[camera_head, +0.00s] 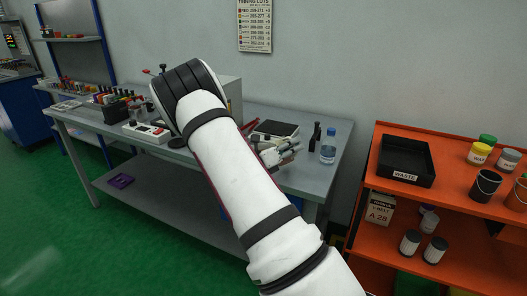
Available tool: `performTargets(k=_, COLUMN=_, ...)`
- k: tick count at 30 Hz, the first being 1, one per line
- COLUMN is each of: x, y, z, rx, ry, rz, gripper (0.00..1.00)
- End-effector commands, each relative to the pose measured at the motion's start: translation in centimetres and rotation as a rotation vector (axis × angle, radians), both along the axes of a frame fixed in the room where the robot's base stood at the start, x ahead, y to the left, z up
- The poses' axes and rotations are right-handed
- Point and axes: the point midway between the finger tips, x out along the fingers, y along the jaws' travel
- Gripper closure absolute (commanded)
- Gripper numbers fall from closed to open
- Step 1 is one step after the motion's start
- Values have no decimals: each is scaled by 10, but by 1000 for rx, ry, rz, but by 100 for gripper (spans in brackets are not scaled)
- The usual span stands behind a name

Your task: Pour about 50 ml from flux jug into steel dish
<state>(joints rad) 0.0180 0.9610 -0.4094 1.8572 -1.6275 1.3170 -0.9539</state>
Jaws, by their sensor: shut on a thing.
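My gripper (286,154) shows partly past my white arm, low over the right half of the grey workbench (318,180). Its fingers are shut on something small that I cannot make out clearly. I cannot pick out the flux jug for certain; it may be the thing in the gripper or hidden by my arm. I cannot make out the steel dish for certain either. My arm covers the middle of the bench.
A flat dark-topped device (276,128) sits behind the gripper. A black waste tray (406,160) and several cans sit on the orange shelf (455,196). Racks crowd the bench's left.

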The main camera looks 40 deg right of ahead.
Motion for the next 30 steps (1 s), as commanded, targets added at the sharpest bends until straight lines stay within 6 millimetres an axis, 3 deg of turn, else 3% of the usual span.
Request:
performTargets(k=14, x=-8, y=0, z=-2, rx=2, ry=-54, rz=-1, gripper=100)
performTargets(k=30, x=-46, y=-2, z=-28, rx=19, ry=-437, rz=1, gripper=100)
